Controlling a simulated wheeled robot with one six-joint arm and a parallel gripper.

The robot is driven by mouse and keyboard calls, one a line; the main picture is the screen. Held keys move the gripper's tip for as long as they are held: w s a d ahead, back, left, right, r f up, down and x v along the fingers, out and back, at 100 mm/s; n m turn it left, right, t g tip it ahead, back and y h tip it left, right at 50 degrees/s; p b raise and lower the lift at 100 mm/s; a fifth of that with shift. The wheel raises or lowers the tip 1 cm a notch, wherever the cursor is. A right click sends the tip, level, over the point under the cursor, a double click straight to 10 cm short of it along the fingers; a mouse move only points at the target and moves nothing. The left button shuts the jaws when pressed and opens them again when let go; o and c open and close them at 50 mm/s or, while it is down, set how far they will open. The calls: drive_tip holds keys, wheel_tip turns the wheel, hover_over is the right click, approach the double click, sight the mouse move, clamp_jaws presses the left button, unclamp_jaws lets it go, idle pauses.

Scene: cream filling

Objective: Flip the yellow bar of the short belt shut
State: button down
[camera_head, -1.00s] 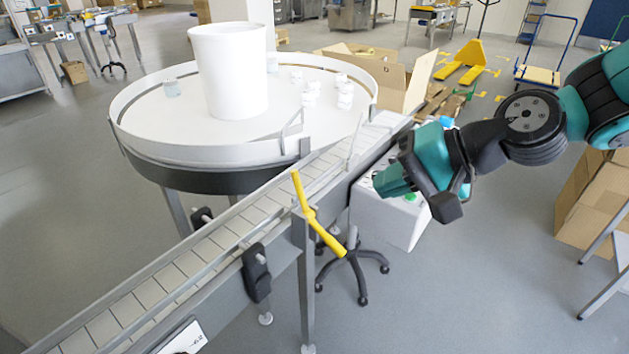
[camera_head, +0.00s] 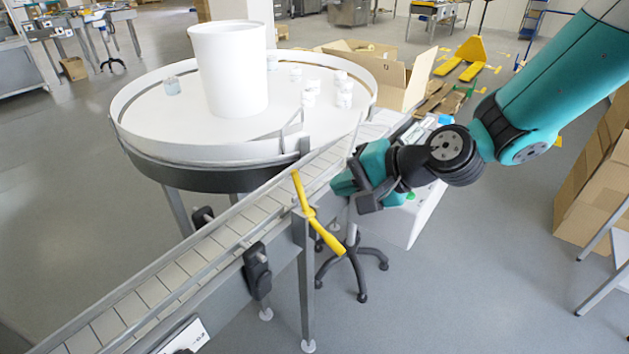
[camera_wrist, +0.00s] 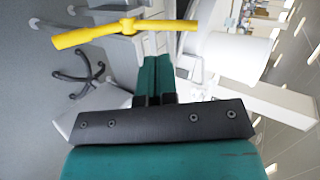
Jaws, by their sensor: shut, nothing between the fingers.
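The yellow bar (camera_head: 316,215) is mounted at the near side of the short belt (camera_head: 208,250). It slants, with its upper end over the belt edge and its lower end sticking out past the belt's side. My teal gripper (camera_head: 338,186) is to the right of the bar, beside the belt, shut and empty, apart from the bar. In the wrist view the bar (camera_wrist: 122,32) runs across beyond my shut fingertips (camera_wrist: 156,62), with a gap that I cannot measure.
The round turntable (camera_head: 135,115) with a white drum (camera_head: 230,75) and several small jars stands behind the belt. A white box-like unit (camera_head: 425,215) and a wheeled stand (camera_head: 352,260) are below my gripper. Cardboard boxes (camera_head: 595,185) stand at the right.

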drive_tip(key=r+p+x, duration=0.1)
drive_tip(key=x, duration=0.5)
drive_tip(key=shift+a, duration=0.25)
drive_tip(key=shift+w+r+p, duration=0.1)
drive_tip(key=shift+w+p, duration=0.05)
drive_tip(key=shift+p, duration=0.15)
